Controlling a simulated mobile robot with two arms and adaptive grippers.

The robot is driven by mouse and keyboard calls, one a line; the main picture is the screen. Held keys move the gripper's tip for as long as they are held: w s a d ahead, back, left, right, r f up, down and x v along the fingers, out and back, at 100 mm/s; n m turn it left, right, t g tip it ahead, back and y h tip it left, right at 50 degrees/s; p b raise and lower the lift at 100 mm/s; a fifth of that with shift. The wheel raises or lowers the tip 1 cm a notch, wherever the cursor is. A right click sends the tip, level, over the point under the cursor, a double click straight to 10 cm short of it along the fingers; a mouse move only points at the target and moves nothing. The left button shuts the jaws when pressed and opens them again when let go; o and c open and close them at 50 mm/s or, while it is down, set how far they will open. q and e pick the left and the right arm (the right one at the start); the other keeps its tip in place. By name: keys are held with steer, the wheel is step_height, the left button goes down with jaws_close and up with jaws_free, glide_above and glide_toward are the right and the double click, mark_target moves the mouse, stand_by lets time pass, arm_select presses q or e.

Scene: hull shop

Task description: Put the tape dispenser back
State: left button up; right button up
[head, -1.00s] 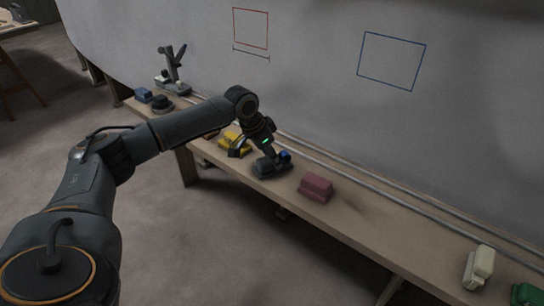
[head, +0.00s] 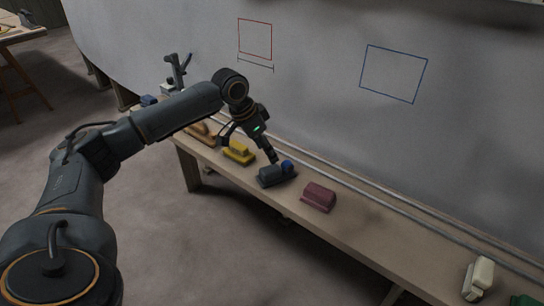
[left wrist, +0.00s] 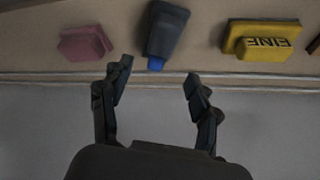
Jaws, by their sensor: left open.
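The tape dispenser, a dark grey block (head: 273,177) with a blue part at its right end, sits on the wooden shelf (head: 352,223) between a yellow block and a dark red block. In the left wrist view the dispenser (left wrist: 168,28) is at the top middle, its blue end towards my fingers. My left gripper (head: 248,148) is open and empty, just behind and above the dispenser. In the left wrist view the open fingers (left wrist: 157,74) point at its blue end, with a small gap. My right gripper is not in view.
The yellow block (head: 239,152), lettered "FINE" in the left wrist view, and the dark red block (head: 319,198) flank the dispenser. A cream block (head: 479,278) stands farther right. Thin rails run along the shelf beside the large grey hull surface (head: 330,115). Shelf between red and cream blocks is clear.

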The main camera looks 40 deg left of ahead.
arm_select(q)
steer(key=shift+v, duration=1.75)
